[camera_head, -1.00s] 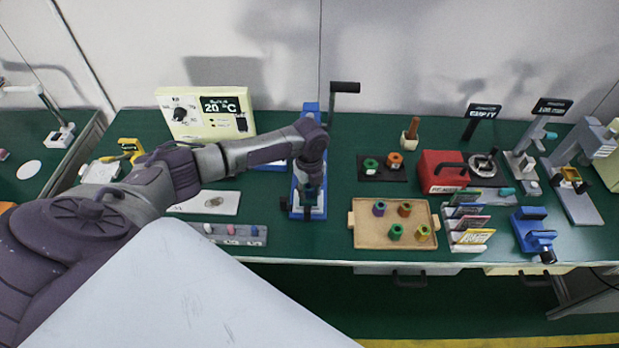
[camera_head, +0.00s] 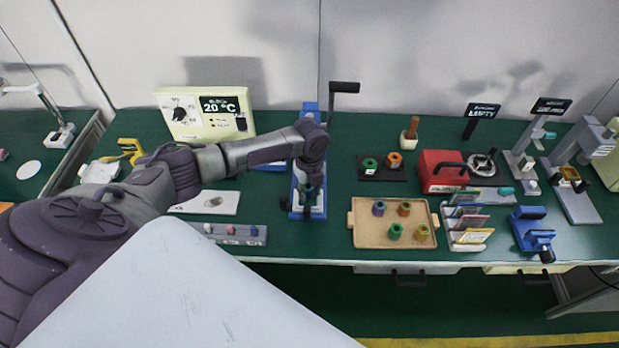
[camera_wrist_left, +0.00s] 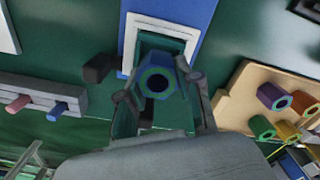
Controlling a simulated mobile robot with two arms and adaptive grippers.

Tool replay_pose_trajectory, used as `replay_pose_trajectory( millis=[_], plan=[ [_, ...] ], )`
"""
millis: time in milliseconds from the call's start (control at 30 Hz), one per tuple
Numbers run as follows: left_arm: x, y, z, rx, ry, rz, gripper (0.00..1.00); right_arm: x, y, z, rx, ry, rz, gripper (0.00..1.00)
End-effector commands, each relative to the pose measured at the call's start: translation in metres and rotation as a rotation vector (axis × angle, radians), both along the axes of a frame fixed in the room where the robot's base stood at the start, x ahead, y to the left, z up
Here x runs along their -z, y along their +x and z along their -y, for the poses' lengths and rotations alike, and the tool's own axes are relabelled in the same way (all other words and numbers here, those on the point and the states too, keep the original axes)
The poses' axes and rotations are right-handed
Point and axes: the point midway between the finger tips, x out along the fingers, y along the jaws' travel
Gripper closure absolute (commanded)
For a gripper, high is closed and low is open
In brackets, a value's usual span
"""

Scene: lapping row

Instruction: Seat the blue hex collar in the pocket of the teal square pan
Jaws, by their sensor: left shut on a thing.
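The blue hex collar (camera_wrist_left: 157,84), with a dark bore and a green ring around it, is between the fingers of my left gripper (camera_wrist_left: 157,90). The gripper is shut on it. In the head view my left gripper (camera_head: 309,188) points down over the blue press stand, and its arm and fingers hide the collar. The teal square pan (camera_wrist_left: 165,44) shows behind the collar in the left wrist view, inside a white square frame on the blue base. The collar and fingers cover its near part. I cannot tell whether the collar touches the pan. My right gripper is not in view.
The blue press stand has a dark lever (camera_head: 344,88) rising at the back. A tan tray (camera_head: 378,238) with several coloured collars lies to the right. A grey peg rack (camera_head: 258,236) is at the front left. A cream temperature panel (camera_head: 205,112) stands behind.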

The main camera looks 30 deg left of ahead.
Motion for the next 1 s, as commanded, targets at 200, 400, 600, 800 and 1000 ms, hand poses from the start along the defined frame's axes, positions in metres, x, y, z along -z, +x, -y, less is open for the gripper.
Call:
replay_pose_trajectory(
  millis=[200,400,600,800,1000],
  plan=[
    [-0.0005,0.0,-0.0002,0.0,0.0,0.0,1.0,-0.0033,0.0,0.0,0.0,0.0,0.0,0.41],
    [0.0,0.0001,-0.0003,0.0,0.0,0.0,1.0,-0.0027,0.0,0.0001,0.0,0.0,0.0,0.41],
    [-0.0001,0.0002,-0.0004,0.0,0.0,0.0,1.0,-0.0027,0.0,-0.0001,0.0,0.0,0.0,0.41],
    [-0.0007,0.0001,-0.0002,0.0,0.0,0.0,1.0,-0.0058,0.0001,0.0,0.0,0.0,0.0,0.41],
    [0.0,0.0002,-0.0004,0.0,0.0,0.0,1.0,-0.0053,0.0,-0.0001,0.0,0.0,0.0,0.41]
  ],
)
